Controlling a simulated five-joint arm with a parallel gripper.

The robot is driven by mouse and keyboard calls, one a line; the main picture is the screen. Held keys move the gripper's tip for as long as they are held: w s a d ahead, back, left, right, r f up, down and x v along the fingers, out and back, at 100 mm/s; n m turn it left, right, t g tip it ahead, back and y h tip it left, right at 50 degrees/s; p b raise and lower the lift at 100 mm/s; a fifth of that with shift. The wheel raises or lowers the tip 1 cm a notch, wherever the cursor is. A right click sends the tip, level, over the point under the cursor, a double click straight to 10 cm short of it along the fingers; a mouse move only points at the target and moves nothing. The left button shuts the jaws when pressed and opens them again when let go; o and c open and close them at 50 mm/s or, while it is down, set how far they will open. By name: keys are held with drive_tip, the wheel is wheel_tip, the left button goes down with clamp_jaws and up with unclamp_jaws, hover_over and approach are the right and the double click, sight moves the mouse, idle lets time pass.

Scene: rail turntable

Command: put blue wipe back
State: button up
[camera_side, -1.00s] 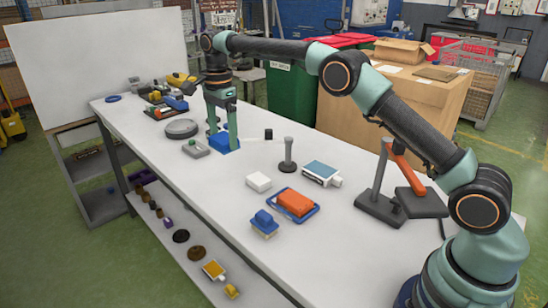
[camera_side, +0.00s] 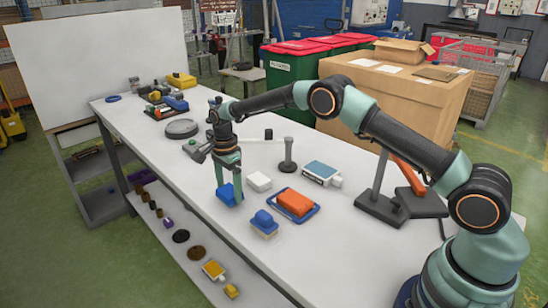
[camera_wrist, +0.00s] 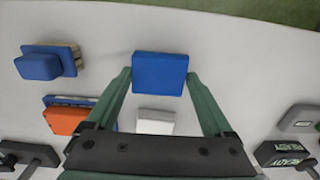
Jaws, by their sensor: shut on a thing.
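The blue wipe (camera_side: 229,194) is a flat blue block between the fingers of my gripper (camera_side: 229,188). In the wrist view, my gripper (camera_wrist: 160,80) has one finger on each side of the blue wipe (camera_wrist: 160,73), shut on it. It is low over the white table, left of a white block (camera_side: 259,182); I cannot tell whether it touches the table. A second blue block (camera_side: 264,222) on a pale yellowish base stands nearer the front edge, and it also shows at the left of the wrist view (camera_wrist: 40,65).
An orange block (camera_side: 295,202) lies in a blue tray (camera_side: 315,211) to the right. A blue-topped white box (camera_side: 321,172), a grey post (camera_side: 287,158) and a dark stand with an orange lever (camera_side: 380,208) stand beyond.

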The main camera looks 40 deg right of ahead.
drive_tip(key=shift+f, duration=0.65)
drive_tip(key=o, duration=0.9)
drive_tip(key=shift+f, duration=0.15)
